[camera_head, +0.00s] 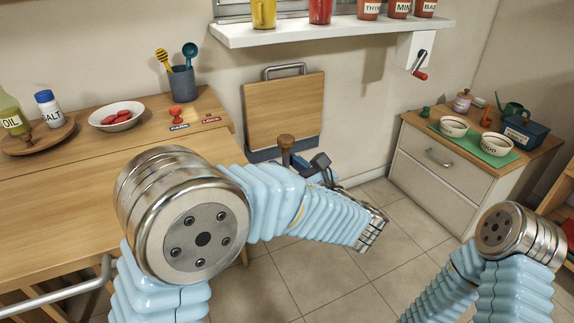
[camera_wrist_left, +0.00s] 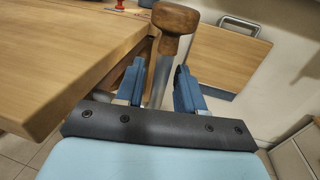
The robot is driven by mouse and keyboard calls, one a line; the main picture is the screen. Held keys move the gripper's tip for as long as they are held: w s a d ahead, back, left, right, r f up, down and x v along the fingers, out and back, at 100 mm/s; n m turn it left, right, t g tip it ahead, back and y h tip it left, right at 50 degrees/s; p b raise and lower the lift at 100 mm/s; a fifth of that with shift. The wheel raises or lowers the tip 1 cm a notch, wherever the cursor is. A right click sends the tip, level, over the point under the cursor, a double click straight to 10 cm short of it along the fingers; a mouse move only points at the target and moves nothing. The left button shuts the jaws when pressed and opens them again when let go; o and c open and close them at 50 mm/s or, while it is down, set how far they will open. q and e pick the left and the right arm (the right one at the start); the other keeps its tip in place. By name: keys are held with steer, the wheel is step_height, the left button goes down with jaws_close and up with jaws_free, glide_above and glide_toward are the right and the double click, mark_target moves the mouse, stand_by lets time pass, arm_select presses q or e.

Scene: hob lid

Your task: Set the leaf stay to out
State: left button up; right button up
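A lever with a wooden knob (camera_head: 286,143) and a grey metal shaft stands by the counter's right end; I take it to be the leaf stay. In the left wrist view the knob (camera_wrist_left: 175,22) is near the top and its shaft runs down between my blue fingers. My left gripper (camera_wrist_left: 160,84) is open around the shaft, with a finger on each side and gaps visible. In the head view my left gripper (camera_head: 308,163) is partly hidden behind its arm. The shaft's lower end is hidden. My right gripper is out of view; only its arm shows at lower right.
The wooden counter (camera_head: 60,215) is at left, its edge close to my left gripper. A wooden panel (camera_head: 283,108) with a metal handle is against the wall behind. A red knob (camera_head: 176,111) and small labels are on the counter. A drawer cabinet (camera_head: 433,178) stands right; floor between is clear.

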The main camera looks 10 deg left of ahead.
arm_select(q)
steer(key=v, duration=1.4)
